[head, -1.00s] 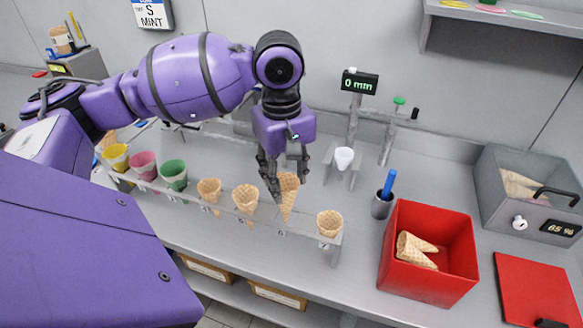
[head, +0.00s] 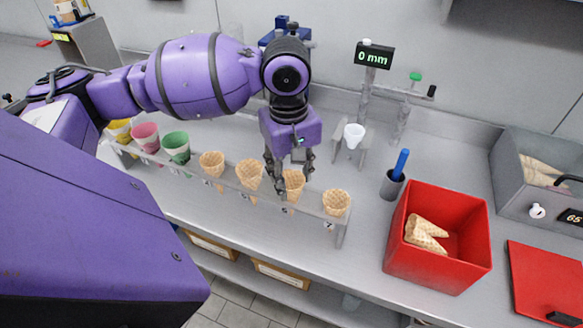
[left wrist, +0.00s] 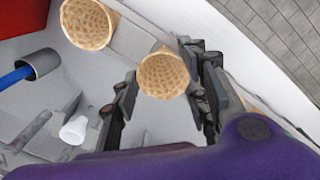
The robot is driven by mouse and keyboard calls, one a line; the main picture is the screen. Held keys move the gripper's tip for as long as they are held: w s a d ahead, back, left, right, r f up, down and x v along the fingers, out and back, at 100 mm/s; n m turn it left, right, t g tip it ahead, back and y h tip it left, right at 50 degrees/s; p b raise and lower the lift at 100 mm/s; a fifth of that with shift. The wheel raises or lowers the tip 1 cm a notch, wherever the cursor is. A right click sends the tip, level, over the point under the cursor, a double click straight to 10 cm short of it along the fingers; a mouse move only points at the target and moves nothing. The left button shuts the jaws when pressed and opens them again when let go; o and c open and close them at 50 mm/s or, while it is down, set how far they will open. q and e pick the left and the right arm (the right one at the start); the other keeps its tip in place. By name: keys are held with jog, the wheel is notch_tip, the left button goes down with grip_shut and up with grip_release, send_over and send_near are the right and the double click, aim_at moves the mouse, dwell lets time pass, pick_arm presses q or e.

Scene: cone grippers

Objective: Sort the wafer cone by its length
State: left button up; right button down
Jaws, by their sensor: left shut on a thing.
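My left gripper (head: 292,177) is shut on a wafer cone (head: 294,186), which sits low in a slot of the clear rack (head: 262,201). Its mouth faces up; its lower part is partly hidden by the rack's front. The left wrist view shows this held cone (left wrist: 162,75) between the fingers (left wrist: 165,98). Other plain cones stand in the rack: one at the right end (head: 336,203) and two to the left (head: 249,174) and (head: 212,164). The measuring stand (head: 365,140) holds a white funnel-like cup (head: 354,133), and its display (head: 374,55) reads 0 mm. My right gripper is out of view.
Yellow, pink and green (head: 176,147) cups stand at the rack's left. A red bin (head: 440,262) with cones lying in it (head: 425,232) is at right. A blue-handled tool stands in a grey holder (head: 392,184). A grey box (head: 510,185) and red mat (head: 545,280) lie farther right.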

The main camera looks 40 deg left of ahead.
pick_arm(q)
jog(key=o, duration=0.8)
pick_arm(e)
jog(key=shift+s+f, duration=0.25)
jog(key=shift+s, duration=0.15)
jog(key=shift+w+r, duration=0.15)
pick_arm(q)
jog(key=r, duration=1.2)
jog(key=shift+s+a, duration=0.1)
jog(key=shift+s, duration=0.15)
jog(key=shift+f, duration=0.1)
